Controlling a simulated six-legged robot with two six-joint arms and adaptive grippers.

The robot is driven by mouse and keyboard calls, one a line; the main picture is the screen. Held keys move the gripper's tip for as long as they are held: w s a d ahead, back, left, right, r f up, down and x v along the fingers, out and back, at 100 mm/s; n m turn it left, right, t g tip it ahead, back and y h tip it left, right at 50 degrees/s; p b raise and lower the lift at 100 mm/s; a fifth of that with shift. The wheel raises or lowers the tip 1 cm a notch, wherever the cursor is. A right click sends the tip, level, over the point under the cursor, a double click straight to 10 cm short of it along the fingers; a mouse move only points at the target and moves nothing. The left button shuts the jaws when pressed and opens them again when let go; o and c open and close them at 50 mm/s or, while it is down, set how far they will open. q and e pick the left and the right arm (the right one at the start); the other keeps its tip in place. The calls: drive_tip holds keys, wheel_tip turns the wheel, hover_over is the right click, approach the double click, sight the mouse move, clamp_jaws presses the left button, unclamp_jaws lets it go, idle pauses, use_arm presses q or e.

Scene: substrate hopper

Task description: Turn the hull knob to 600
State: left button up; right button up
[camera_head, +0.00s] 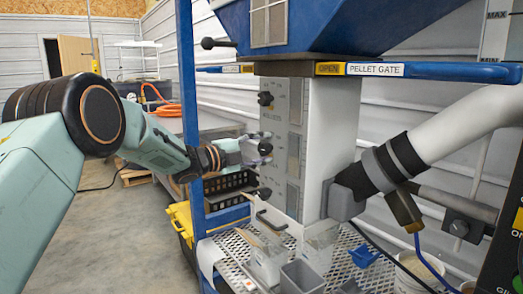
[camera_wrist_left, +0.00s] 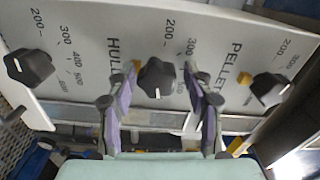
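The control panel (camera_head: 294,150) is a grey upright plate with three black knobs in a column. The wrist view shows it turned sideways, with HULL and PELLET lettering. The hull knob (camera_wrist_left: 157,78) is the middle one, beside the word HULL; its white pointer line points down in the wrist view. In the head view the middle knob (camera_head: 265,148) is at my left gripper (camera_head: 254,152). In the wrist view the gripper's two purple-grey fingers (camera_wrist_left: 160,85) are spread, one on each side of the hull knob, with visible gaps. My right gripper is not in view.
Another black knob (camera_wrist_left: 29,66) and the pellet knob (camera_wrist_left: 271,87) flank the hull knob. A blue post (camera_head: 190,110) stands left of the panel. A blue bar (camera_head: 440,71) crosses above. Small bins (camera_head: 302,278) sit on the mesh shelf below.

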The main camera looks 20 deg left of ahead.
use_arm(q)
drive_tip(key=shift+o, duration=0.7)
drive_tip(key=shift+f, duration=0.1)
drive_tip(key=shift+s, duration=0.1)
drive_tip(key=shift+s+a, duration=0.1)
drive_tip(key=shift+s+a, duration=0.2)
drive_tip(key=shift+a, duration=0.05)
drive_tip(key=v, duration=1.1)
